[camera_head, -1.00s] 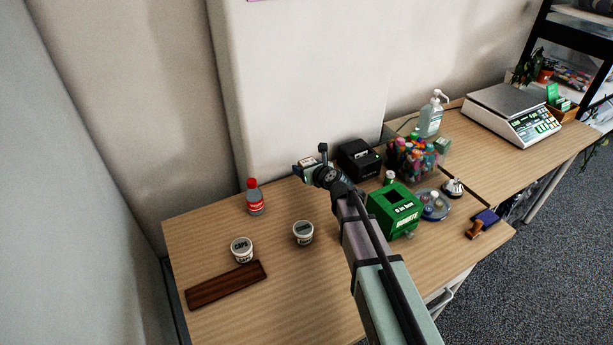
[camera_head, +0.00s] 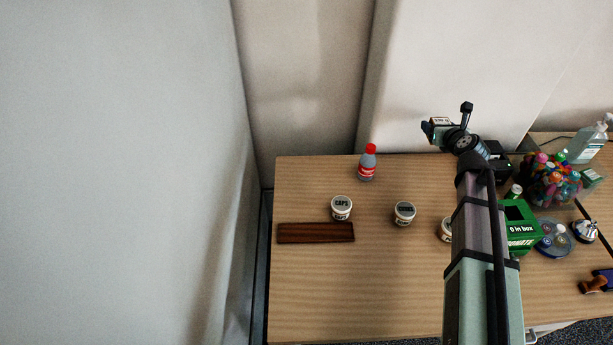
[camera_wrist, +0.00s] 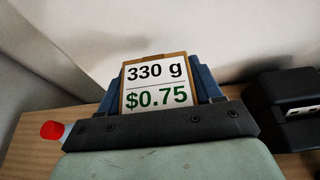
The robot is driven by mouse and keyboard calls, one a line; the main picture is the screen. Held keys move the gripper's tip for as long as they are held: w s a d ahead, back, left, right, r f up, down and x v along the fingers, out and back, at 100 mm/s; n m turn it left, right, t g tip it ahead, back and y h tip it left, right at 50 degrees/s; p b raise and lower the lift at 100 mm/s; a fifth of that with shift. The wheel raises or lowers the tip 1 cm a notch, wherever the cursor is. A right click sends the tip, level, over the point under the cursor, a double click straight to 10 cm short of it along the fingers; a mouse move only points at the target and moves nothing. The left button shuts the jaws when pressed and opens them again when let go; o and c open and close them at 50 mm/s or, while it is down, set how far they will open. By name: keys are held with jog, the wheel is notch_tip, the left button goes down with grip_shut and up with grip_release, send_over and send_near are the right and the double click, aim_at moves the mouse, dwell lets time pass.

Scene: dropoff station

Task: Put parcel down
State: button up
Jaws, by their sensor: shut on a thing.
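The parcel (camera_wrist: 156,88) shows in the wrist view as a brown box with a white label reading "330 g" and "$0.75". My gripper (camera_head: 432,132) is shut on it, with a blue finger on each side of the parcel in the wrist view. In the head view the gripper and parcel are small, above the back edge of the wooden table (camera_head: 320,285), against the pale wall panel. The parcel's underside and its exact height above the table cannot be seen.
A red-capped bottle (camera_head: 367,163), tubs (camera_head: 341,207) (camera_head: 404,213) and a dark wooden strip (camera_head: 315,232) stand on the left part. A black printer (camera_wrist: 285,108), a green donation box (camera_head: 521,228) and a jar of colourful items (camera_head: 550,182) are at right. The front left table is clear.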

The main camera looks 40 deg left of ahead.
jog(key=s+a+n+g+y, duration=0.1)
jog(key=s+a+n+g, duration=0.1)
jog(key=s+a, duration=1.15)
jog(key=n+g+y, duration=0.2)
jog(key=n+g, duration=0.1)
send_over(303, 173)
notch_tip(303, 173, down, 4)
jog(key=shift+m+t, duration=0.3)
jog(key=shift+f, duration=5.7)
jog(key=shift+f, duration=0.1)
jog(key=o, duration=1.3)
